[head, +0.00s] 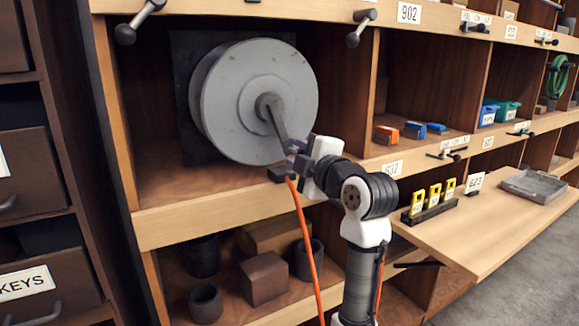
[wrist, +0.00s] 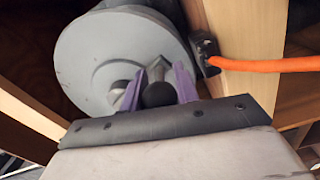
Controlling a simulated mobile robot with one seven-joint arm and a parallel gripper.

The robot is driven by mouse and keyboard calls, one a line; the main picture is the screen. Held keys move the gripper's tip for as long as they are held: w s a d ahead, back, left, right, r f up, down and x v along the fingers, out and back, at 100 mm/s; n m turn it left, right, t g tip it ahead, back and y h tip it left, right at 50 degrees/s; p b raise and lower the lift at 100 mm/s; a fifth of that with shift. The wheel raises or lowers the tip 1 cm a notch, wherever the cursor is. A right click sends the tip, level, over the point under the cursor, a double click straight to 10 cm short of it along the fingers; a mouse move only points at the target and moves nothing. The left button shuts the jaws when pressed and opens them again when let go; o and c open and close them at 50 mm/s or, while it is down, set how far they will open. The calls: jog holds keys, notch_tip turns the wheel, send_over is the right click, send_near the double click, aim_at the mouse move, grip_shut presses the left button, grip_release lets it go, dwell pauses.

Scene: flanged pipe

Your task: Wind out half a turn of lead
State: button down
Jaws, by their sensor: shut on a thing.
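A grey reel (head: 235,95) stands in an open shelf bay, its round face toward the room; it also shows in the wrist view (wrist: 90,55). A dark crank arm (head: 277,122) runs from the hub down and to the right. My gripper (head: 293,150) is at the crank's outer end. In the wrist view its purple fingers (wrist: 158,88) are shut on the dark round crank knob (wrist: 159,94). The orange lead (head: 304,235) comes out of a small black guide (head: 280,174) below the reel and hangs down over the shelf edge. The lead's lower end is out of view.
A lower shelf holds brown boxes (head: 264,278) and dark cups (head: 205,303). To the right, a fold-down board (head: 470,235) carries yellow tags (head: 434,194) and a grey tray (head: 534,186). A wooden upright (head: 372,80) stands right of the reel bay.

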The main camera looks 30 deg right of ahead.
jog(key=shift+d+r+n, duration=0.15)
jog(key=shift+d+n, duration=0.25)
jog(key=shift+n, duration=0.1)
jog(key=c, duration=1.1)
grip_release()
jog(key=s+b, duration=0.2)
jog(key=s, duration=1.1)
jog(key=shift+s+d+b, duration=0.25)
jog(key=shift+s+b, duration=0.05)
jog(key=shift+s, duration=0.1)
jog(key=shift+w, duration=0.1)
